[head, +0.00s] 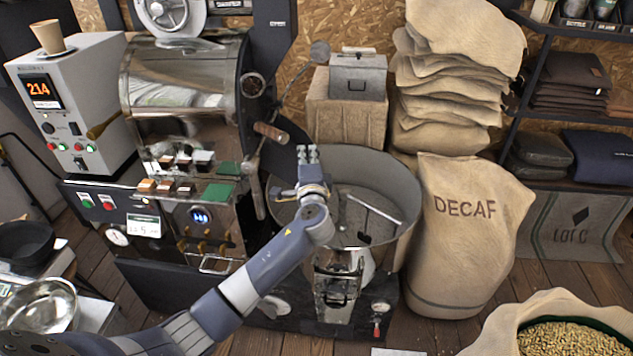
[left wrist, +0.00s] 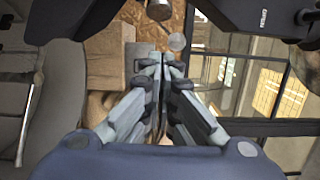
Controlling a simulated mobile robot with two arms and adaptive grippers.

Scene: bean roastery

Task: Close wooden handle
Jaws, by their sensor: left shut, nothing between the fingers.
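A wooden handle (head: 270,131) on a dark metal lever sticks out from the front of the roaster (head: 185,80), above the round cooling bin. It is slightly tilted, its right end lower. A second wooden grip (head: 103,125) shows at the roaster's left side. My left gripper (head: 307,154) is shut and empty, fingers pointing up and away, a little right of and below the handle, apart from it. In the left wrist view the closed fingers (left wrist: 163,65) fill the middle, and I cannot clearly make out the handle there. My right gripper is out of view.
The round cooling bin (head: 390,165) with its stirring arm lies under and right of my left gripper. A grey metal box (head: 358,76) stands on a block behind. A DECAF sack (head: 465,250) stands at the right. Buttons and levers line the roaster front on the left.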

